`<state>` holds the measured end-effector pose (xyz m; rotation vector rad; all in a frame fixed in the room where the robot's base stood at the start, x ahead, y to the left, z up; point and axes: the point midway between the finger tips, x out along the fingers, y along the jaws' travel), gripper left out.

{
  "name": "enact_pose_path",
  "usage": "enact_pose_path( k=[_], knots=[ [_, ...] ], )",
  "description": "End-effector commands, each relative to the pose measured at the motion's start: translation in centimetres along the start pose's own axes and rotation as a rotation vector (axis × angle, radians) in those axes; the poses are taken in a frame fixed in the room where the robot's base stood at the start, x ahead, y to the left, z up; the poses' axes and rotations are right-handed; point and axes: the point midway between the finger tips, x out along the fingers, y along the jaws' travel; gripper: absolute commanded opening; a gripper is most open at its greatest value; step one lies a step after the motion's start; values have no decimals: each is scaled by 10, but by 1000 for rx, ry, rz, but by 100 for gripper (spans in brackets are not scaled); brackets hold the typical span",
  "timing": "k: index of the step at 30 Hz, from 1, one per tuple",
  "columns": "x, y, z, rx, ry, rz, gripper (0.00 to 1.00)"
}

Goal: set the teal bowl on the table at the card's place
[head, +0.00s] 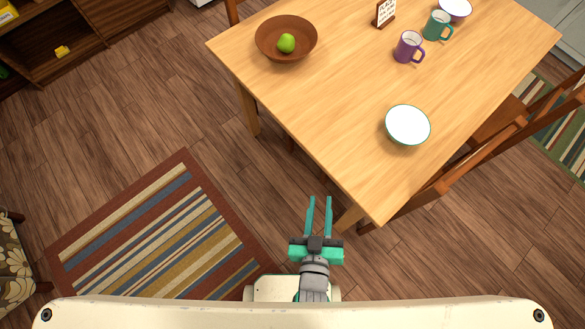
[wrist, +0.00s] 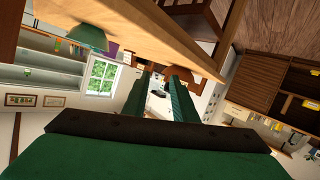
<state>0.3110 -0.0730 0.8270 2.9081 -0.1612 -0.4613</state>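The teal bowl (head: 408,125), white inside with a teal rim, sits upright on the wooden table (head: 350,120), toward its near right side. In the tilted wrist view it appears as a teal shape (wrist: 88,36) against the tabletop. The small brown card (head: 385,12) stands at the table's far edge in the head view; its writing is too small to read. My gripper (head: 320,199) is open and empty, off the table's near corner and well short of the bowl. Its two teal fingers stand apart in the wrist view too (wrist: 156,82).
A brown bowl (head: 270,42) with a green apple (head: 286,43) stands at the table's left. A purple mug (head: 407,48), a teal mug (head: 436,27) and a purple-rimmed bowl (head: 456,9) are near the card. A chair (head: 470,160) is at the right. The table's middle is clear.

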Motion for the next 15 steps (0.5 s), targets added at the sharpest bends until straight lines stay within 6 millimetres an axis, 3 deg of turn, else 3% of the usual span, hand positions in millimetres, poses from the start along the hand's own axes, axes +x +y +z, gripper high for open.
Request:
enact_pose_path(
  k=[1, 6, 10, 15],
  knots=[
    [-19, -12, 0, 24, 5, -23, 25],
    [-66, -40, -12, 110, 47, -84, 25],
    [-89, -52, -21, 155, 69, -114, 25],
    [-99, -57, -26, 178, 80, -128, 25]
  ],
)
